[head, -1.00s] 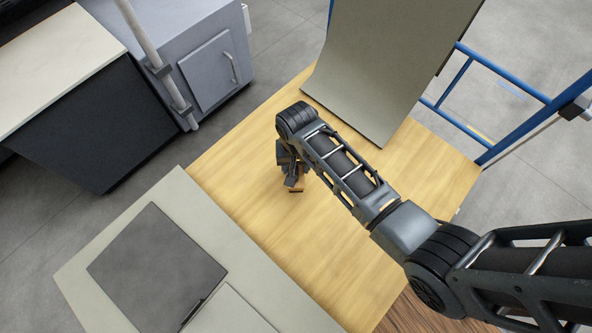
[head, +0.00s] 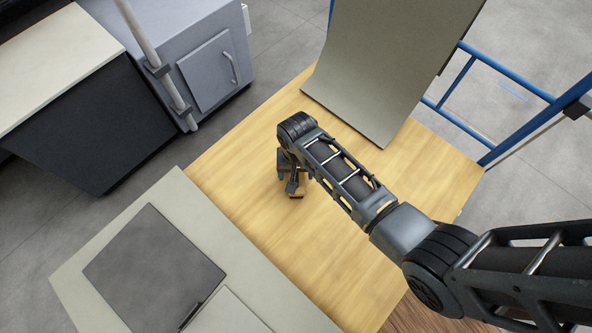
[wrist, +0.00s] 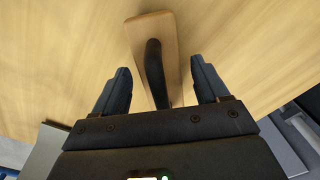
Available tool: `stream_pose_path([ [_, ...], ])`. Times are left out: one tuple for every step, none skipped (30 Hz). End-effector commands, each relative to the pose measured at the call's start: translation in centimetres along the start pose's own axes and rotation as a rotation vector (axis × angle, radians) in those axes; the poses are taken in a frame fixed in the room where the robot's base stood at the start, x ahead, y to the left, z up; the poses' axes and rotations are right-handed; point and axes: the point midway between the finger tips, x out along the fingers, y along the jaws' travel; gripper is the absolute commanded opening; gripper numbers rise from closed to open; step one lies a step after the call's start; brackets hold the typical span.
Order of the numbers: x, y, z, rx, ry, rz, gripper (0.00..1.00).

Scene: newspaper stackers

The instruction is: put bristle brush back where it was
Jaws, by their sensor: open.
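The bristle brush (wrist: 171,45) has a light wooden block and a black handle along its top. In the wrist view it lies on the pale wooden table, between the two dark fingers of my gripper (wrist: 160,70). The fingers are open, with a visible gap on each side of the brush. In the head view my gripper (head: 289,184) points down at the table, and only a small brown part of the brush (head: 297,194) shows below it. The bristles are hidden.
The wooden table (head: 240,160) is largely bare around my gripper. A curved grey sheet (head: 385,65) stands at its back. A pale counter with a dark panel (head: 155,270) lies at the front left. A blue frame (head: 510,88) stands on the right.

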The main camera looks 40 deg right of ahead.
Motion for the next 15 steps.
stream_pose_path([
  [0.0,0.0,0.0,0.000,0.000,0.000,0.74],
  [0.0,0.0,0.0,0.000,0.000,0.000,0.74],
  [0.0,0.0,0.0,0.000,0.000,0.000,0.74],
  [0.0,0.0,0.0,0.000,0.000,0.000,0.74],
  [-0.1,0.0,0.0,0.000,0.000,0.000,0.74],
  [-0.3,0.0,0.0,0.000,0.000,0.000,0.74],
  [-0.5,0.0,0.0,0.000,0.001,0.000,0.74],
  [-0.8,0.0,0.0,0.000,0.001,-0.001,0.74],
  [-1.3,0.0,0.0,0.000,0.001,-0.001,0.74],
  [-1.8,0.0,0.0,0.000,0.001,-0.001,0.74],
  [-2.3,0.0,0.0,0.000,0.001,-0.001,0.74],
  [-3.1,-0.1,0.0,0.000,0.002,-0.002,0.74],
  [-3.7,0.0,0.0,0.000,0.001,-0.001,0.74],
  [-4.3,-0.1,0.0,-0.001,0.003,-0.002,0.74],
  [-5.2,-0.1,0.0,-0.001,0.002,-0.001,0.74],
])
